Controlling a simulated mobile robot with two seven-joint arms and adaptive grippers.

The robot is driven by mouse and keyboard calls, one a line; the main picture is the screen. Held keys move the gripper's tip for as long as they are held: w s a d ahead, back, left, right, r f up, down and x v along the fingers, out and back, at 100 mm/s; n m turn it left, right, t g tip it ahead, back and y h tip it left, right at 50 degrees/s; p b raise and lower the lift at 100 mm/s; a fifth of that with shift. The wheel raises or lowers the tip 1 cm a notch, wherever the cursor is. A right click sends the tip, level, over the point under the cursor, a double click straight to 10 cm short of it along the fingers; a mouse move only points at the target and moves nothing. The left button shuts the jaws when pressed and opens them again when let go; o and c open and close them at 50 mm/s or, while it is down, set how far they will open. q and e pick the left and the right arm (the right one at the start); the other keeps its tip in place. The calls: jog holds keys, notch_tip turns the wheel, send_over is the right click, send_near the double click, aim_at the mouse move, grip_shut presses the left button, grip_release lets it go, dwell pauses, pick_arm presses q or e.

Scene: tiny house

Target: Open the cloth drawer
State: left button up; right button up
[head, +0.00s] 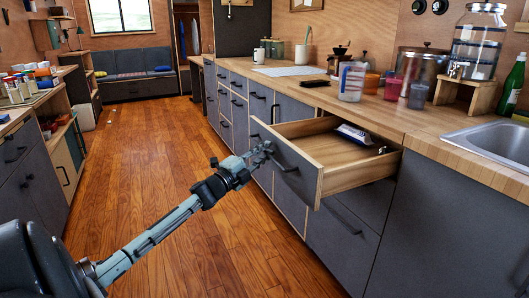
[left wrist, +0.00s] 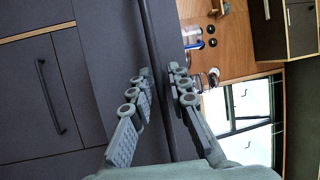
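A drawer (head: 316,190) in the right-hand counter stands pulled well out, its wooden inside showing. A blue and white packet (head: 354,134) and a small dark item (head: 383,150) lie in it near the back. My left gripper (head: 265,150) is at the grey drawer front. In the left wrist view its fingers (left wrist: 162,85) lie close on both sides of a dark bar (left wrist: 150,30), which looks like the drawer's handle. My right gripper is in neither view.
The counter (head: 420,118) above holds a glass jar, cups, a pot and a drink dispenser (head: 474,45), with a sink (head: 495,140) at right. More closed drawers and doors line it. The wooden floor (head: 150,150) between the two cabinet rows is clear.

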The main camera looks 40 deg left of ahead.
pick_arm(q)
jog(key=s+f, duration=0.2)
jog(key=s, duration=1)
jog(key=shift+w+f, duration=0.1)
